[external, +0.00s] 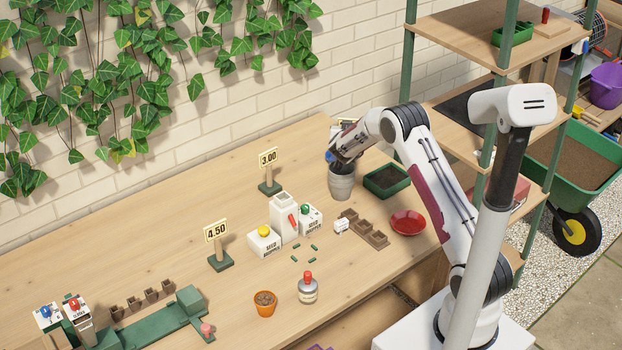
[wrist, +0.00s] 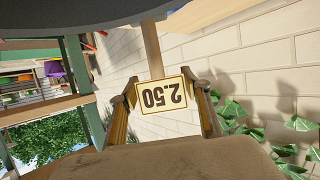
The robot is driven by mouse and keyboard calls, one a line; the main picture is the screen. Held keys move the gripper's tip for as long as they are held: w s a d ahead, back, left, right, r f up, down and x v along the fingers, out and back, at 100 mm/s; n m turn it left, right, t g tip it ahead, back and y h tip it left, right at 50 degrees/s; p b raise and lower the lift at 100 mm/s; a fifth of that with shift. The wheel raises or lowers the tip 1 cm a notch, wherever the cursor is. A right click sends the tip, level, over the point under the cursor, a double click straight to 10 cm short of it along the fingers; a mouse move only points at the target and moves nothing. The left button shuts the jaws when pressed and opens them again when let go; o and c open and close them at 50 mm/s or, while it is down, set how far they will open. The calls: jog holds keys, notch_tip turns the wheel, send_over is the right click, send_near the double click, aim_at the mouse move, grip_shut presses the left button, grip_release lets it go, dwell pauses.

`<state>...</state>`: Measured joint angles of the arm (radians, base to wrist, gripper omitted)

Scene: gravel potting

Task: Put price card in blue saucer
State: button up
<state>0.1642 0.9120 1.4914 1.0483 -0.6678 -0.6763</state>
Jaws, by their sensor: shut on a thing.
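A price card reading 2.50 (wrist: 163,95) is between the two fingers of my gripper (wrist: 163,106) in the wrist view, its writing upside down. A wooden stick runs from the card to the top of that picture. My gripper is shut on the price card. In the external view my gripper (external: 343,150) is just above the grey pot (external: 342,186) at the back right of the table, and the fingers are partly hidden. I cannot make out a blue saucer; a small blue patch shows by the gripper. A red saucer (external: 408,222) lies at the right.
A dark green tray of soil (external: 387,180) is right of the grey pot. Brown seed cells (external: 366,230), white seed boxes (external: 264,241) and a bottle (external: 308,290) stand nearer. Price stands reading 3.00 (external: 268,159) and 4.50 (external: 215,230) are to the left. Shelves rise at the right.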

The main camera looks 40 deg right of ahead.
jog(key=shift+s+f, duration=0.25)
jog(key=shift+f, duration=0.5)
jog(key=o, duration=1.7)
jog(key=shift+f, duration=0.15)
jog(key=shift+r, duration=0.6)
jog(key=shift+s+a+r, duration=0.35)
jog(key=shift+a, duration=0.15)
jog(key=v, duration=1)
jog(key=shift+r, duration=0.35)
jog(key=shift+s+a, duration=0.1)
jog(key=shift+a, duration=0.05)
